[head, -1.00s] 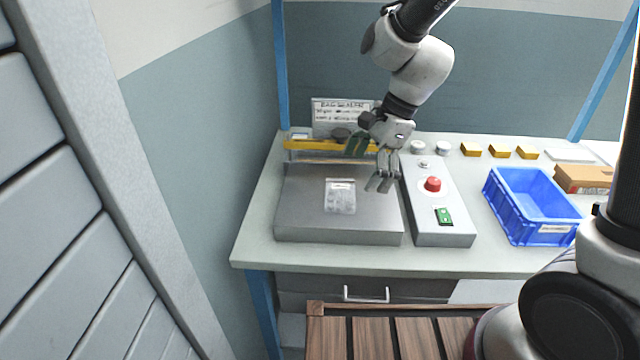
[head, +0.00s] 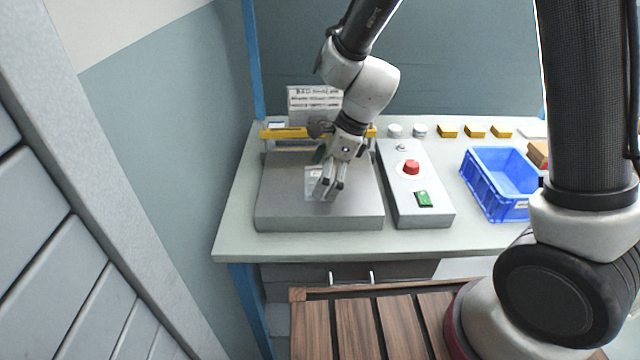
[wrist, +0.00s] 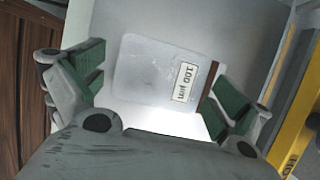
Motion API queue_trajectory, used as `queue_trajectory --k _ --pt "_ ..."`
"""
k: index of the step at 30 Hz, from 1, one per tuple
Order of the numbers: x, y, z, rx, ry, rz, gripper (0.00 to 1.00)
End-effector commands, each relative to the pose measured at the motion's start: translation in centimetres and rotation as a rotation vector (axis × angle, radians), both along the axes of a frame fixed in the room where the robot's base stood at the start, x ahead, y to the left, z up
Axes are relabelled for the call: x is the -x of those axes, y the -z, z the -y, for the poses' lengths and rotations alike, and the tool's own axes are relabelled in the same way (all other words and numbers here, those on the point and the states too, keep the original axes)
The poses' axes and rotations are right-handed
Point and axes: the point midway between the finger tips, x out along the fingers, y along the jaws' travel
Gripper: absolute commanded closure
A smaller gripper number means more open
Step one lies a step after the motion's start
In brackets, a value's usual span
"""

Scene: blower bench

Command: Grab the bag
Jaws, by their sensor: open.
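The bag (wrist: 140,75) is a clear, flat pouch with a white label reading "100 µm" and a dark brown strip along one end. It lies on the grey metal plate of the sealer (head: 285,210). In the head view the bag (head: 311,180) is partly hidden behind my gripper (head: 326,194). In the wrist view my gripper (wrist: 160,85) is open, with green-padded fingers on either side of the bag. The right finger is close to the brown strip; I cannot tell whether it touches. Nothing is held.
A yellow bar (head: 285,133) runs along the back of the plate. A control box (head: 415,190) with a red button and a green switch stands to the right, then a blue crate (head: 497,180). Several yellow blocks (head: 474,131) line the back.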

Motion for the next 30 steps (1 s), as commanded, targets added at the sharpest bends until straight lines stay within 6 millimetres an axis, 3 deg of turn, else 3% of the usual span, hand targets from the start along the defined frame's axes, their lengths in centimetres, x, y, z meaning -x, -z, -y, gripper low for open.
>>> queue_trajectory --k 7,14,23,26,30 --pt "0.0 0.2 -0.1 -0.001 0.000 0.001 0.00" --pt "0.0 0.2 -0.1 -0.001 0.000 0.001 0.40" --pt "0.0 0.0 -0.1 -0.001 -0.001 0.001 0.41" --pt "0.0 -0.9 -0.2 -0.003 -0.001 0.003 0.41" --pt "-0.1 -3.7 -0.2 -0.005 -0.002 0.005 0.41"
